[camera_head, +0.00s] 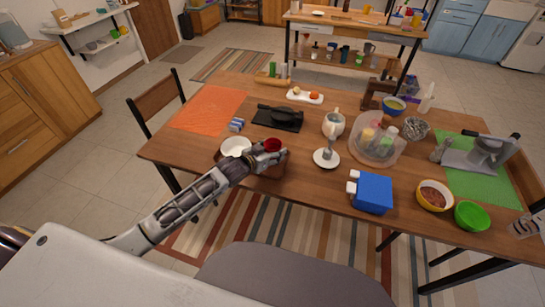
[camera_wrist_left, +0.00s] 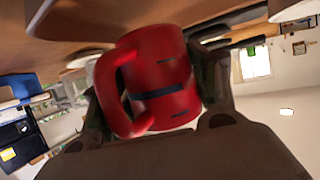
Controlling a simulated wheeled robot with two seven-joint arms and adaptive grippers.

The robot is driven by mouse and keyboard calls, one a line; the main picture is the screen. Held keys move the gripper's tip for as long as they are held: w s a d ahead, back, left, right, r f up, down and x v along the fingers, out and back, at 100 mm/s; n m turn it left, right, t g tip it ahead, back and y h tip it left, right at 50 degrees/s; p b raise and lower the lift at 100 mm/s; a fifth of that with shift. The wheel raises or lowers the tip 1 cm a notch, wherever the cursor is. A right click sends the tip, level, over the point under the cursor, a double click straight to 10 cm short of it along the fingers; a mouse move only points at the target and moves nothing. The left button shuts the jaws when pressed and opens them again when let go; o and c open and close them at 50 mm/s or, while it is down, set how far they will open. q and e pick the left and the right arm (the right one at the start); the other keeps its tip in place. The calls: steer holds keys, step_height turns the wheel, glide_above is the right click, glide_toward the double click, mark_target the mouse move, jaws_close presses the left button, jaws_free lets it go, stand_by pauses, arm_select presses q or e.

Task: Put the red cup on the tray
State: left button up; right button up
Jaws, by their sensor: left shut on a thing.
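The red cup (camera_head: 272,145) is at my left gripper (camera_head: 268,153) near the table's front left. It fills the middle of the left wrist view (camera_wrist_left: 160,80), with its handle toward the left. The left gripper is shut on the cup, with a finger on each side of it. A brown tray (camera_head: 276,168) shows beneath and beside this gripper, partly hidden by the gripper and arm. I cannot tell whether the cup touches the tray. My right gripper is not in view.
A white bowl (camera_head: 236,146) stands just left of the cup. An orange mat (camera_head: 208,108) at the back left is mostly clear.

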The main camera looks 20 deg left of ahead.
arm_select(q)
steer(key=shift+f, duration=1.65)
steer(key=shift+f, duration=0.1)
steer(key=o, duration=0.9)
